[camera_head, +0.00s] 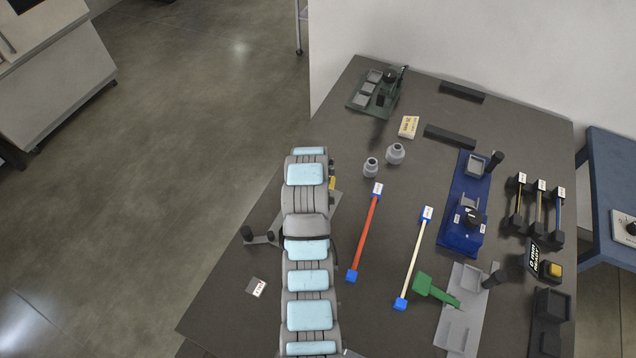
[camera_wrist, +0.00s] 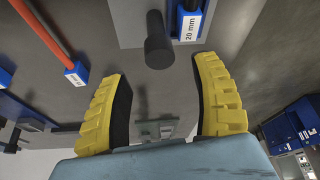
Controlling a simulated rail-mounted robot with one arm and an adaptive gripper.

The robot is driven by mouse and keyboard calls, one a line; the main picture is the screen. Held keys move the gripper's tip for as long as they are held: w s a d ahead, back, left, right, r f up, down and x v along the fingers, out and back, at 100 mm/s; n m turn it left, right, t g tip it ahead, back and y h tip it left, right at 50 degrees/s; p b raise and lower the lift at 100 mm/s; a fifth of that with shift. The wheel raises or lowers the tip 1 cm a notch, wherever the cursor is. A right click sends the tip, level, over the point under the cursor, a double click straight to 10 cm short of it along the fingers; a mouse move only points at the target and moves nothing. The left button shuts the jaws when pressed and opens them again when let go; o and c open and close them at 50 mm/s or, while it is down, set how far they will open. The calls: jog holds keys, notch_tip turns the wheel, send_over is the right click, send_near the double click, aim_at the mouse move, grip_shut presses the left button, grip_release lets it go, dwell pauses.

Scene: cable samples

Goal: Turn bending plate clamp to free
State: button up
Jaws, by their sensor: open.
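In the wrist view a grey plate (camera_wrist: 130,20) lies at the top, with a dark round post (camera_wrist: 157,42) standing on it. The post looks like the clamp handle, but its setting cannot be told. A blue cable end labelled "20 mm" (camera_wrist: 190,22) is on the plate to its right. My gripper (camera_wrist: 160,70) is open, its yellow fingers apart, with the post just beyond and between the fingertips and nothing held. In the head view my arm covers most of the plate (camera_head: 335,205); only a bit of yellow finger (camera_head: 332,183) shows.
A red cable (camera_head: 365,235) and a white cable (camera_head: 414,258) lie right of my arm. Two grey weights (camera_head: 395,153) stand behind.

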jog(key=v, duration=0.6)
jog(key=shift+r, duration=0.35)
jog(key=shift+s+d, duration=0.1)
jog(key=shift+s, duration=0.05)
